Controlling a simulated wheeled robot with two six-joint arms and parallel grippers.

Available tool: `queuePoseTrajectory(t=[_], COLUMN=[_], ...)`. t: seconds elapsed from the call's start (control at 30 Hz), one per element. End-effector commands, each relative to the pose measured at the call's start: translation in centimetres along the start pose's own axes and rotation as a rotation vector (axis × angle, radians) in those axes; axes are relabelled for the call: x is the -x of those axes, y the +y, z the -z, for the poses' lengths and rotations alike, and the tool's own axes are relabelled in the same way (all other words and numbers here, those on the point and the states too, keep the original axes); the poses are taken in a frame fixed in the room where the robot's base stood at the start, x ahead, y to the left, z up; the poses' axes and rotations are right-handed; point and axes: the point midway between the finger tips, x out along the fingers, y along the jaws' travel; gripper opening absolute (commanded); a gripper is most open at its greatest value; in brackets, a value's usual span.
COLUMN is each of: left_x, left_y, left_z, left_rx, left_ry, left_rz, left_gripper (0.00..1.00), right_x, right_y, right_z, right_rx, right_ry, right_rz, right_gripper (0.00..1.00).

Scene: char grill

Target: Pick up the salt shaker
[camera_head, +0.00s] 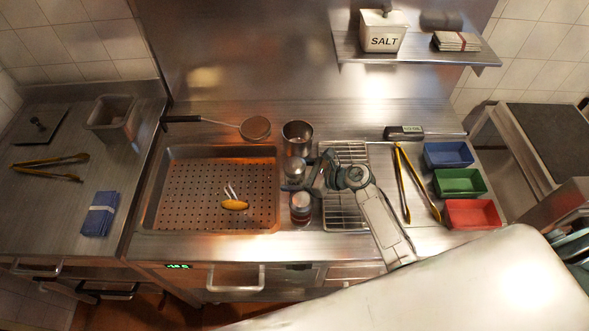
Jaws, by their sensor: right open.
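Two small metal-topped shakers stand on the steel counter just right of the perforated pan. The rear shaker (295,168) is partly hidden by my right gripper; the front shaker (301,204) shows a reddish lower part. I cannot read a label on either, so I cannot tell which holds salt. My right gripper (304,174) is open, beside and partly over the rear shaker, its fingers pointing left. I cannot tell whether it touches the shaker. My left gripper is not in view.
A steel cup (298,136) stands behind the shakers. A wire rack (345,151) lies under my right arm. Yellow-handled tongs (402,180) and blue, green and red trays (472,214) are to the right. A white box marked SALT (383,34) stands on the shelf.

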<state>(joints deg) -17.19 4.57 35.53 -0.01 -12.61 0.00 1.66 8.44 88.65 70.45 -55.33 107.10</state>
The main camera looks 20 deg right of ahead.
Motion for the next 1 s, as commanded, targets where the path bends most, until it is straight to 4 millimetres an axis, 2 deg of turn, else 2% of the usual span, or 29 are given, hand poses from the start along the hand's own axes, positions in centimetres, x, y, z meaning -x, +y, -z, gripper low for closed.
queuePoseTrajectory(t=[0.27, 0.37, 0.6, 0.87, 1.0], left_x=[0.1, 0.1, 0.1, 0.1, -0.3], left_y=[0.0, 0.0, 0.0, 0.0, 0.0], left_z=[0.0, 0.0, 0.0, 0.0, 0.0], left_rx=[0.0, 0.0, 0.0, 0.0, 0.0], left_ry=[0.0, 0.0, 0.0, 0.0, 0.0], left_rz=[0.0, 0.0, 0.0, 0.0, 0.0], left_gripper=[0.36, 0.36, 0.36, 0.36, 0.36], right_x=[-0.6, -0.5, -0.5, -0.5, -0.1], right_y=[0.0, 0.0, 0.0, 0.0, 0.0], right_z=[0.1, 0.1, 0.0, -0.2, -1.1], right_rx=[0.001, 0.001, 0.001, 0.002, 0.004], right_ry=[0.0, 0.0, -0.001, -0.001, -0.003], right_rz=[0.0, 0.0, 0.0, 0.0, -0.001], right_gripper=[0.8, 0.65, 0.2, 0.2, 0.2])
